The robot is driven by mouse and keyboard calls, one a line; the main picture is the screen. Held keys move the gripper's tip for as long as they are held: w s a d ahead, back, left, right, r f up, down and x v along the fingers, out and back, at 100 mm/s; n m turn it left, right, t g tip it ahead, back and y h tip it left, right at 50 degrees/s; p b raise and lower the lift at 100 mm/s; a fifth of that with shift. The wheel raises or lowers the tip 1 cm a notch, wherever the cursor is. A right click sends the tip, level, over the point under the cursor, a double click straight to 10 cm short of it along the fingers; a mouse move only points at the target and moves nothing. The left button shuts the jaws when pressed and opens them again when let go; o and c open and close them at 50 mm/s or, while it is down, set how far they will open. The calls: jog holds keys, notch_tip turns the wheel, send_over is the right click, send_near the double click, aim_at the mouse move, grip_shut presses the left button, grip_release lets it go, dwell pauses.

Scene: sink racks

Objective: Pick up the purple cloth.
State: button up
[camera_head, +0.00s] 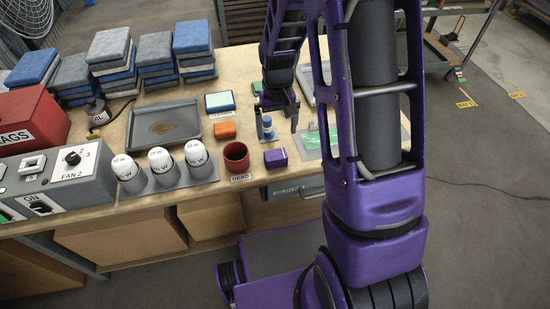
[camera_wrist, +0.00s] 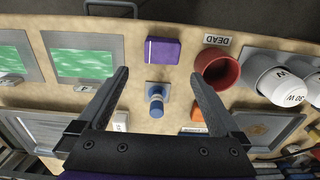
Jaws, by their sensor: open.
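The purple cloth (camera_head: 275,158) looks like a small folded purple block. It lies on the wooden workbench near its front edge, right of the red cup. It also shows in the wrist view (camera_wrist: 162,51), at the top middle, fully visible. My gripper (camera_head: 277,120) is above the bench, behind the cloth in the head view. It is open and empty. In the wrist view its two fingertips (camera_wrist: 159,73) are spread wide, with the cloth just beyond them and between their lines. The gripper does not appear to touch the cloth.
A blue-topped peg (camera_wrist: 156,103) stands on a small plate between my fingers' lines in the wrist view. A red cup (camera_head: 236,157) marked DEAD, an orange block (camera_head: 225,131), white bulbs (camera_head: 160,160) and a grey tray (camera_head: 164,124) are left.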

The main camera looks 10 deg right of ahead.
aim_at(276, 154)
notch_tip(276, 154, down, 6)
jog(key=shift+f, duration=0.1)
notch_tip(276, 154, down, 5)
jog(key=shift+s+a+f+b, duration=0.1)
jog(key=shift+s+a+b, duration=0.05)
jog(key=shift+b, duration=0.25)
jog(key=c, duration=1.1)
notch_tip(276, 154, up, 10)
jog(key=shift+r+p, duration=0.1)
jog(key=shift+p, duration=0.4)
jog(key=o, duration=0.8)
jog(key=c, duration=0.6)
